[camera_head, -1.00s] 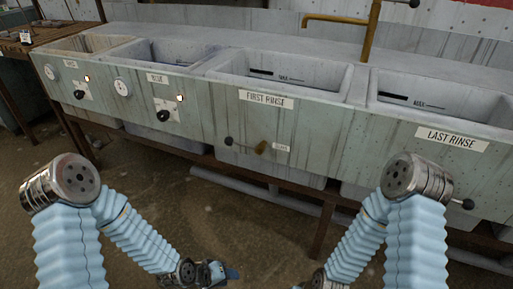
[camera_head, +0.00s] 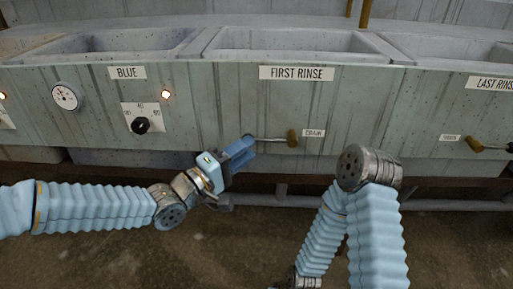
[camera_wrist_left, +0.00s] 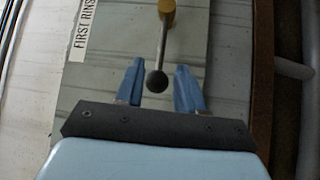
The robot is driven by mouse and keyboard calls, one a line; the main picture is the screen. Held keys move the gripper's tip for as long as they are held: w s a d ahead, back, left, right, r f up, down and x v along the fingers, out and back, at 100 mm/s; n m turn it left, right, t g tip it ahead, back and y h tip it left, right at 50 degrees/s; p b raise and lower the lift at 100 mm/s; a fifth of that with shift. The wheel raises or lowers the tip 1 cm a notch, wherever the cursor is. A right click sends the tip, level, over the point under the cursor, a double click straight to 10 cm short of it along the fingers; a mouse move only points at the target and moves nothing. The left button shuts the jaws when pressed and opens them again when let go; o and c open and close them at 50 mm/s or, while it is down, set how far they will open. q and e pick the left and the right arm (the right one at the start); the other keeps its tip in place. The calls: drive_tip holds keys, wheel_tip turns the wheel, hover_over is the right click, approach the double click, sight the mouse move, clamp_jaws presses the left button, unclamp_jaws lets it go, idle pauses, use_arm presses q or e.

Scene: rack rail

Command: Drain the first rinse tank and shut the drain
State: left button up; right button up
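The first rinse tank (camera_head: 290,44) has a FIRST RINSE label (camera_head: 296,73) on its front panel. Its drain lever (camera_head: 270,140) runs horizontally left from a brass pivot (camera_head: 292,138), beside a DRAIN tag (camera_head: 314,133). My left gripper (camera_head: 240,150) is at the lever's left end. In the left wrist view, its blue fingers (camera_wrist_left: 158,86) are apart, with the lever's dark ball knob (camera_wrist_left: 157,81) between their tips and gaps on both sides. In the head view the fingers hide the knob. My right gripper is cut off at the bottom edge, so its fingers are not seen.
The BLUE tank (camera_head: 110,48) with its dial (camera_head: 66,96) and knob (camera_head: 141,125) is to the left. The LAST RINSE tank (camera_head: 455,52) with its own lever (camera_head: 485,147) is to the right. A pipe (camera_head: 270,200) runs below the panel over open floor.

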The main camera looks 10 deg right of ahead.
sight(259, 141)
use_arm(q)
drive_tip(key=shift+x, duration=2.1)
drive_tip(key=c, duration=0.7)
clamp_jaws()
drive_tip(key=shift+w+a, duration=0.1)
